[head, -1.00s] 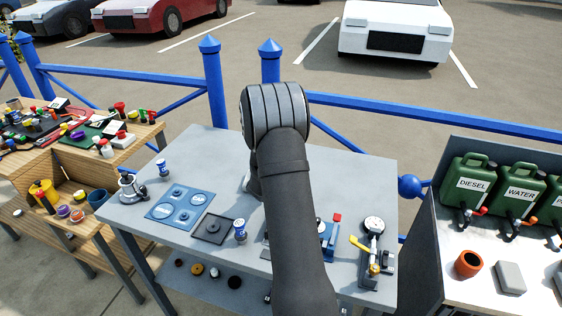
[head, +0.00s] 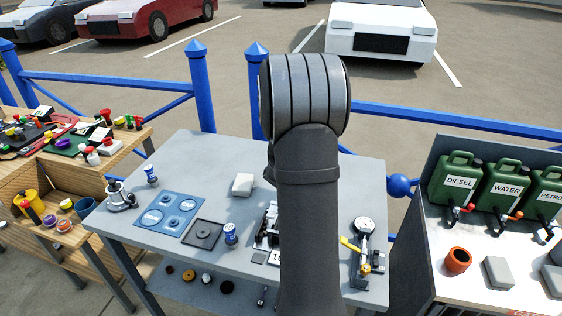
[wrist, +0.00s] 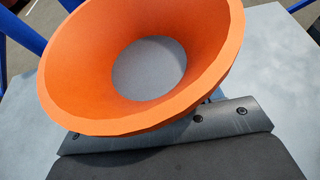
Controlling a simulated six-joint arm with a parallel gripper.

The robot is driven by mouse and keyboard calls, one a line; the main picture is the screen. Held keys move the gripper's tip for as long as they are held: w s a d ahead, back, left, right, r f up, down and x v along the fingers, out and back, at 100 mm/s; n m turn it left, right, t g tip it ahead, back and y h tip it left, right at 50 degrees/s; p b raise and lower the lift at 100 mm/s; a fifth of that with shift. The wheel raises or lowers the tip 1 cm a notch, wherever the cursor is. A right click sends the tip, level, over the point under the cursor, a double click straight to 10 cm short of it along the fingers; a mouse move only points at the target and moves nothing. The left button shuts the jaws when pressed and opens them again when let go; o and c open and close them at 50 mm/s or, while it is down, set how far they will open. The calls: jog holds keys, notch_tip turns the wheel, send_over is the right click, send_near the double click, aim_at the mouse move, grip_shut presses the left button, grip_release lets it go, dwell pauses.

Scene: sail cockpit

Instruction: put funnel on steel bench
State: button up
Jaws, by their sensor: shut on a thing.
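The orange funnel (wrist: 205,70) fills much of the wrist view, its wide mouth facing the camera. A grey surface shows through its hole. My gripper (wrist: 205,112) is shut on the funnel; its fingertips are mostly hidden behind the funnel's rim. In the head view my arm hides both gripper and funnel. The grey steel bench (head: 215,165) stands in the middle of the head view, and its grey top (wrist: 270,70) also shows behind the funnel in the wrist view. I cannot tell the height of the funnel above it.
The bench holds a blue plate (head: 170,215), a dark square tray (head: 203,234), a pale block (head: 242,184) and a dial gauge stand (head: 364,250). A wooden bench (head: 95,165) stands left; green canisters (head: 458,180) stand right. The bench's back left is mostly clear.

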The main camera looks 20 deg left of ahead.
jog(key=s+d+f+m+h, duration=0.1)
jog(key=s+d+m+h, duration=0.15)
jog(key=d, duration=0.65)
jog(key=s+d+f+m+h, duration=0.1)
jog(key=s+d+h, duration=0.15)
jog(key=d, duration=0.55)
jog(key=w+a+r+n+y, duration=0.25)
jog(key=a+y, duration=0.25)
jog(key=a, duration=1)
jog(key=shift+n, duration=0.5)
jog(key=a+f, duration=0.1)
jog(key=a, duration=0.2)
jog(key=a+f, duration=0.2)
jog(key=a, duration=0.2)
jog(key=a+f, duration=0.2)
jog(key=a, duration=0.1)
jog(key=shift+w+a+f, duration=0.25)
jog(key=shift+w+a, duration=0.15)
jog(key=shift+w+a+f, duration=0.1)
jog(key=shift+a+f, duration=0.2)
jog(key=shift+f, duration=1.85)
jog(key=shift+f, duration=0.15)
jog(key=o, duration=0.8)
